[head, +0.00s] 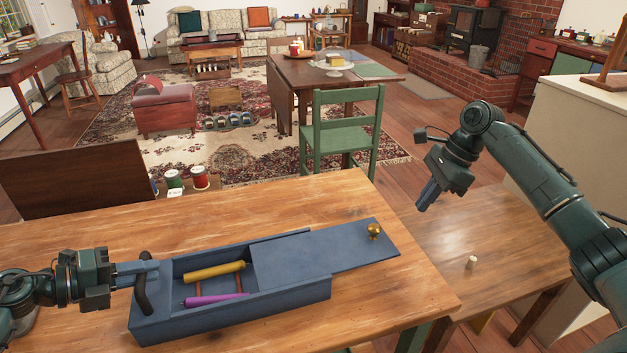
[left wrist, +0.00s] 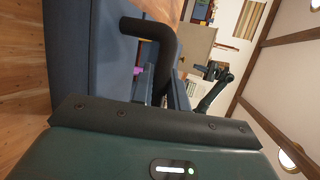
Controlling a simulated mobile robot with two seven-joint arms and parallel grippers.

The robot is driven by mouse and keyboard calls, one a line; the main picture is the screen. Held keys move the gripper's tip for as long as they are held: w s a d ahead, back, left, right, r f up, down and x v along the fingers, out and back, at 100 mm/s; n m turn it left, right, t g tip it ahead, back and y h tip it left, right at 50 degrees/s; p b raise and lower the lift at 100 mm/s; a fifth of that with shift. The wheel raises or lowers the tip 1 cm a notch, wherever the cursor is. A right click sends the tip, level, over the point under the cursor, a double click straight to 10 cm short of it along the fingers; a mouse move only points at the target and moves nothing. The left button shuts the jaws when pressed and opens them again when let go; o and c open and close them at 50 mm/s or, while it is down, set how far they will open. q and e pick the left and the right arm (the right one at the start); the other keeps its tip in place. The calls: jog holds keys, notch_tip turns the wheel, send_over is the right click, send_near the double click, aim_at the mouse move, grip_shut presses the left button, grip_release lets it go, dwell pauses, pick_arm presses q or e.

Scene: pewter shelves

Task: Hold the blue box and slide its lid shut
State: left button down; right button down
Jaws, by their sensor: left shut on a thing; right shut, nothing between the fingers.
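The blue box (head: 245,308) lies on the wooden table, its left part uncovered. Its flat blue lid (head: 320,250) covers the right part and sticks out past the box's right end. A brass knob (head: 374,231) stands near the lid's far right corner. Inside lie a yellow roll (head: 215,271) and a purple roll (head: 213,299). My left gripper (head: 150,272) is shut on the black handle (head: 143,290) at the box's left end; the handle (left wrist: 160,38) also shows in the left wrist view. My right gripper (head: 425,196) is shut and empty, raised to the right of the lid and apart from it.
The wooden table (head: 400,300) is clear around the box. Several spools (head: 173,180) stand beyond the table's far edge. A green chair (head: 345,135) stands behind.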

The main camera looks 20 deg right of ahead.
jog(key=a+f, duration=0.2)
jog(key=w+a+f, duration=0.1)
jog(key=a+f, duration=0.2)
jog(key=shift+w+a+f, duration=0.1)
jog(key=shift+a+f, duration=0.05)
jog(key=shift+f, duration=0.05)
jog(key=shift+w+a, duration=0.1)
jog(key=shift+a, duration=0.25)
send_over(309, 256)
jog(key=d, duration=0.3)
jog(key=shift+a, duration=0.15)
pick_arm(q)
jog(key=shift+d, duration=0.15)
pick_arm(e)
jog(key=shift+a, duration=0.3)
jog(key=shift+s+a, duration=0.1)
jog(key=shift+s, duration=0.1)
